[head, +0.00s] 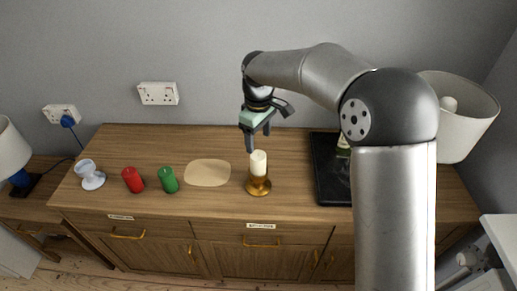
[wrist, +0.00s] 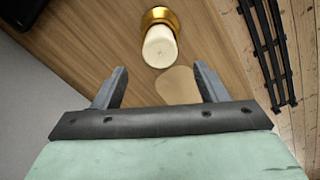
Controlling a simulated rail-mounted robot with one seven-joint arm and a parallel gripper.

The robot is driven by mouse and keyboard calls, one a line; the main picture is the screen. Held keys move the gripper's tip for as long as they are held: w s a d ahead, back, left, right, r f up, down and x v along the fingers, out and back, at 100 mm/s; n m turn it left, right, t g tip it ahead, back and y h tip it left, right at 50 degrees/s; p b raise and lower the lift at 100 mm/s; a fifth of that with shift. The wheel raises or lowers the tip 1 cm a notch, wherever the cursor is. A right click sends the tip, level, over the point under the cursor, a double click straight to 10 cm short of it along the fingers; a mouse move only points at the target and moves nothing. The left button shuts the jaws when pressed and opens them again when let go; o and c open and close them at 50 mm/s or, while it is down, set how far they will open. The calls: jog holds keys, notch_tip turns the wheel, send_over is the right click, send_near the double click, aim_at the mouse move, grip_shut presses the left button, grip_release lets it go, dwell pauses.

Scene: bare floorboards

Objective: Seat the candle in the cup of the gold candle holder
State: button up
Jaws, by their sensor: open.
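A cream candle (head: 258,163) stands upright in the cup of the gold candle holder (head: 258,187) on the wooden sideboard. In the wrist view the candle (wrist: 160,48) rises from the gold holder (wrist: 161,17), beyond the fingertips. My gripper (head: 257,143) is open and empty, above and just behind the candle in the head view. In the wrist view its two fingers (wrist: 160,78) are spread wide and apart from the candle. The contact between candle base and cup is too small to judge closely.
A beige oval mat (head: 207,172) lies left of the holder. Further left stand a green candle (head: 168,180), a red candle (head: 132,180) and a white cup-shaped holder (head: 89,175). A black tray (head: 325,170) lies right, partly hidden by my arm. Lamps stand at both sides.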

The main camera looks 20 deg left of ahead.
jog(key=shift+r, duration=0.45)
jog(key=s+d+r+m, duration=0.2)
jog(key=s+d+m, duration=0.25)
jog(key=d, duration=0.55)
jog(key=s+d+r+m, duration=0.25)
jog(key=s+d, duration=0.25)
jog(key=d, duration=0.5)
jog(key=s+d+f+m, duration=0.2)
jog(key=s+d, duration=0.3)
jog(key=s, duration=0.3)
jog(key=s+d+f+m, duration=0.3)
jog(key=s+d+m, duration=0.2)
jog(key=s, duration=0.3)
jog(key=shift+s+d+t, duration=0.25)
jog(key=shift+d+t, duration=0.05)
jog(key=shift+d, duration=0.4)
